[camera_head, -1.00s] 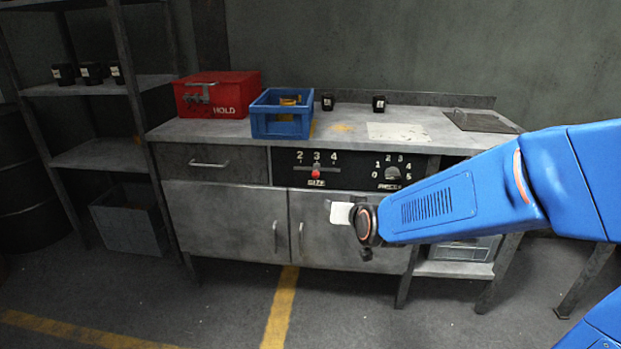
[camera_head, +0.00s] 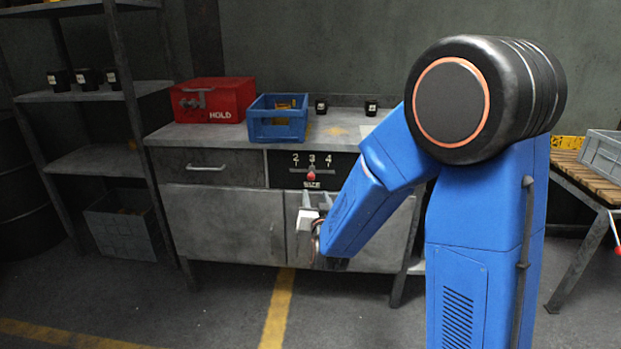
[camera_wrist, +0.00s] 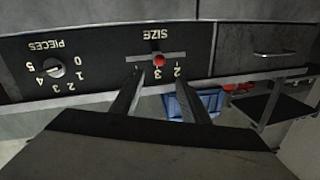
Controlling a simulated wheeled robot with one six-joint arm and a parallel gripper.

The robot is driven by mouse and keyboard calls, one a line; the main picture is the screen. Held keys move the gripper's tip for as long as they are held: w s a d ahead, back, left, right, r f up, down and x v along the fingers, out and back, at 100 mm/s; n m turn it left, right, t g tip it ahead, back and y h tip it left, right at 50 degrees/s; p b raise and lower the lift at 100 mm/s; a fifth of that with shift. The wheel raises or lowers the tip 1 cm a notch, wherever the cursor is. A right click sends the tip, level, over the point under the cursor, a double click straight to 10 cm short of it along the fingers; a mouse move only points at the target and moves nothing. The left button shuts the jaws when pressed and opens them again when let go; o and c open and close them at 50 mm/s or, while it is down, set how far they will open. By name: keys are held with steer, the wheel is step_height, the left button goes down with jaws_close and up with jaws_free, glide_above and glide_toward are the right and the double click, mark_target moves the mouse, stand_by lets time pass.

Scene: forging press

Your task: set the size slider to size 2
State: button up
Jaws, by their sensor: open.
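The size slider has a red knob (camera_head: 311,176) on a dark panel (camera_head: 277,172) marked 2, 3, 4 and SIZE. The knob stands under the 3, in the middle of its slot. In the wrist view the panel is upside down, and the knob (camera_wrist: 160,61) shows between my fingers, by the 3; the 2 is to its right and the 4 is hidden. My gripper (camera_head: 317,202) is open and empty, in front of the cabinet doors and a little below the knob. In the wrist view its two fingers (camera_wrist: 160,88) reach toward the panel, apart from the knob.
A pieces dial (camera_wrist: 54,68) is on the same panel; my arm hides it in the head view. A blue crate (camera_head: 277,126), a red HOLD box (camera_head: 213,100) and black cups (camera_head: 371,107) stand on the bench. A drawer (camera_head: 208,168) is left of the panel.

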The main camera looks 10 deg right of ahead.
mark_target(312, 178)
steer(key=w, duration=0.5)
steer(key=w+d, duration=0.1)
steer(key=w, duration=0.4)
steer(key=w+d, duration=0.1)
steer(key=w, duration=0.3)
steer(key=shift+w, duration=0.4)
